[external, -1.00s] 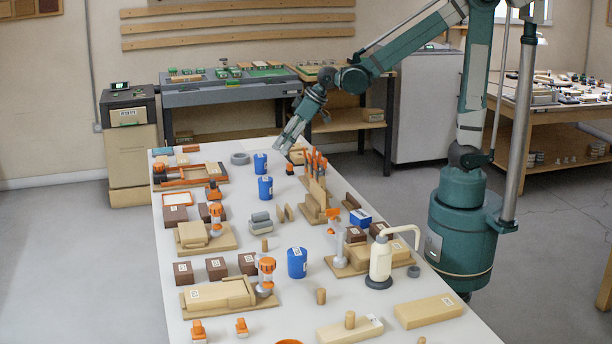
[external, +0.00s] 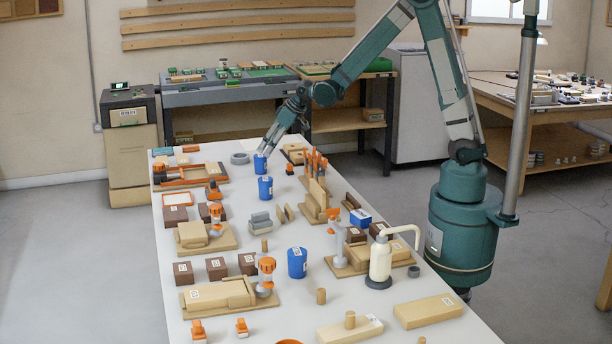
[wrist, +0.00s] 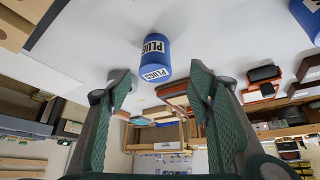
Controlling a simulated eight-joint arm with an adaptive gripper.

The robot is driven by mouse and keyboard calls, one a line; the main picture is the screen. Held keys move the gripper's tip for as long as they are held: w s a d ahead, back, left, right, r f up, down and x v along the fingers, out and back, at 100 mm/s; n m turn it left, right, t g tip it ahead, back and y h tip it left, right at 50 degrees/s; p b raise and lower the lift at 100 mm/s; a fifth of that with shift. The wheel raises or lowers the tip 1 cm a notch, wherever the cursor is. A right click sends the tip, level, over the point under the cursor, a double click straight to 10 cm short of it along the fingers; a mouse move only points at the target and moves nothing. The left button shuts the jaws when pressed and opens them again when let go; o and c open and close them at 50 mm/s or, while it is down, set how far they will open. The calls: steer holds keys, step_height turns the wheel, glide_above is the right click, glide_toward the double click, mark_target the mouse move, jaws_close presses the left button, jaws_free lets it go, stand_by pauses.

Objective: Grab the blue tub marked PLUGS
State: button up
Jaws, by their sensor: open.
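The blue tub marked PLUGS (wrist: 155,58) stands on the white bench in the wrist view, which shows the room upside down. It lies just ahead of my gripper (wrist: 161,84), roughly centred between the two green-padded fingers, which are apart and empty. In the external view my gripper (external: 267,150) is low over the far end of the bench, right at the farthest blue tub (external: 260,164). Its label is too small to read there, but its place matches the PLUGS tub. My gripper partly overlaps that tub's top, and contact cannot be told.
A second blue tub (external: 265,189) stands close in front, and a third (external: 297,263) is nearer the camera. A grey ring (external: 240,158) lies just left of the farthest tub. A wooden rack with orange-handled tools (external: 315,190) stands to the right.

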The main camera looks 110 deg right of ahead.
mark_target(260, 160)
steer(key=shift+s+d+f, duration=0.1)
steer(key=shift+d+f, duration=0.2)
steer(key=shift+d, duration=0.15)
steer(key=shift+f, duration=0.1)
steer(key=shift+b+x, duration=0.3)
steer(key=shift+x, duration=0.9)
steer(key=shift+b+x, duration=0.95)
steer(key=shift+x, duration=1.6)
steer(key=c, duration=1)
steer(key=shift+c, duration=0.2)
steer(key=shift+r+p, duration=1.4)
steer(key=shift+r, duration=3.6)
